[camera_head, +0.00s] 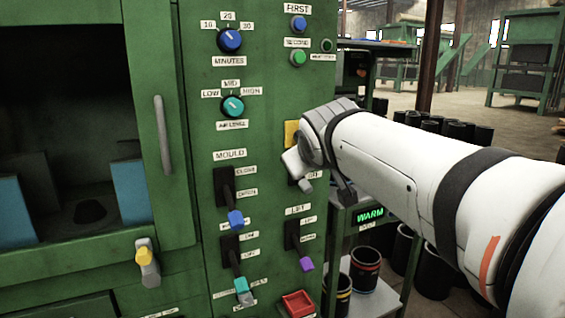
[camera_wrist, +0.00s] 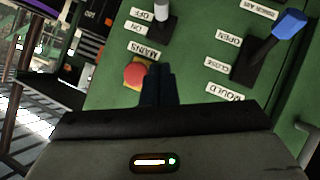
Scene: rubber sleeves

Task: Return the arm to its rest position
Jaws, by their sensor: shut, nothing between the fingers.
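My gripper (camera_wrist: 157,72) shows in the wrist view as two dark fingers pressed together with nothing between them. Its tips appear beside a red button (camera_wrist: 134,72) on a yellow plate; whether they touch it I cannot tell. In the head view my white arm reaches in from the right, its grey wrist in front of the green panel (camera_head: 265,140). The yellow plate (camera_head: 291,132) is partly covered by my wrist, and the red button is hidden there. The fingers are not clear in that view.
A mains lever (camera_wrist: 163,18) and the blue-tipped mould lever (camera_wrist: 288,24) stick out near my gripper. More levers and knobs line the panel. A door handle (camera_head: 162,135) projects at left. A shelf with dark cylinders (camera_head: 365,270) stands below my arm.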

